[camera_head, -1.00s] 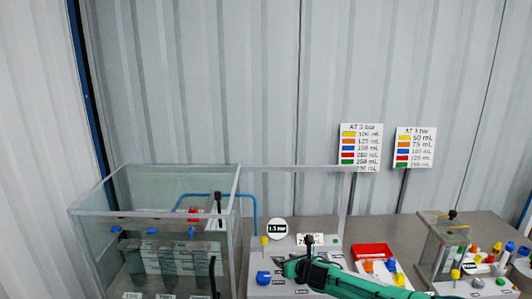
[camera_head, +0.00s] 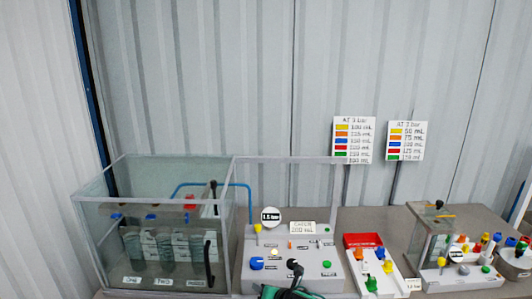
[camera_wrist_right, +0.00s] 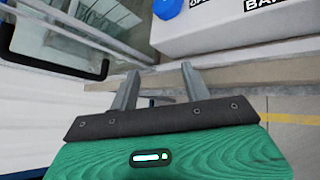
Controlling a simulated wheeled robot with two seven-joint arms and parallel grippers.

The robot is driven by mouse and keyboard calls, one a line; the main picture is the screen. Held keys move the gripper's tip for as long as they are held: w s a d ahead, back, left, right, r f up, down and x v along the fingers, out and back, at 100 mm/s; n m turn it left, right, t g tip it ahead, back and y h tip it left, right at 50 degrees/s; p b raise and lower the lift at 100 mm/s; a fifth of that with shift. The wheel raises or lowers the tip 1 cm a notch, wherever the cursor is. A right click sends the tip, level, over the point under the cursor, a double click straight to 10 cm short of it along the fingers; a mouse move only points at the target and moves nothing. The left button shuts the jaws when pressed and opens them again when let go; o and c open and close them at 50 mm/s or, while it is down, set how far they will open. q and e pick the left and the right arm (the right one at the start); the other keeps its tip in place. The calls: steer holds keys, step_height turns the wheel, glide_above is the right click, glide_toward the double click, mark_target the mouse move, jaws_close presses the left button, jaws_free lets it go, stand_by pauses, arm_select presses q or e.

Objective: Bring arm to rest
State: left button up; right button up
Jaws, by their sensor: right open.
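My right arm (camera_head: 284,293) shows as a green link with dark parts at the bottom edge of the head view, in front of the grey control panel (camera_head: 333,258). In the right wrist view my right gripper (camera_wrist_right: 159,84) has its two grey fingers apart, with nothing between them. The fingers are in front of the table edge, below the white panel front with a blue knob (camera_wrist_right: 167,8), and touch nothing that I can make out. My left gripper is not in view.
A glass tank (camera_head: 81,213) with a black handle (camera_head: 208,264) stands left of the panel. A tray (camera_head: 399,284) with coloured pieces and a second small station (camera_head: 428,275) are to the right. Two colour charts (camera_head: 354,139) stand behind. Bare floor (camera_wrist_right: 292,135) shows beside the gripper.

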steer(key=s+a+f+m+g, duration=0.1)
steer(key=s+a+m+g, duration=0.15)
steer(key=s+m, duration=1.4)
steer(key=s+d+r+m+g+h, duration=0.2)
steer(key=s+d+m+g+h, duration=0.3)
steer(key=s+d+m, duration=1.7)
steer(key=s+d+f+n+b, duration=0.1)
steer(key=s+f+n, duration=0.15)
steer(key=f, duration=0.95)
steer(key=s+d+f+n+h+b, duration=0.1)
steer(key=s+f+b, duration=0.15)
steer(key=f, duration=0.95)
steer(key=s+d+f+n, duration=0.1)
steer(key=s+f+n, duration=0.15)
steer(key=f, duration=0.95)
arm_select(q)
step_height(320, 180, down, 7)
steer(key=b, duration=0.3)
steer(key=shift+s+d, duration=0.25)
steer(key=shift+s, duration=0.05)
arm_select(e)
steer(key=s+d+f, duration=0.2)
steer(key=s+f, duration=0.7)
steer(key=f, duration=0.1)
steer(key=s+d+f+g, duration=0.1)
steer(key=s+f, duration=0.9)
steer(key=f, duration=0.1)
steer(key=shift+s+d+m+h, duration=0.25)
steer(key=shift+d+m+h, duration=0.05)
steer(key=shift+d+m, duration=0.1)
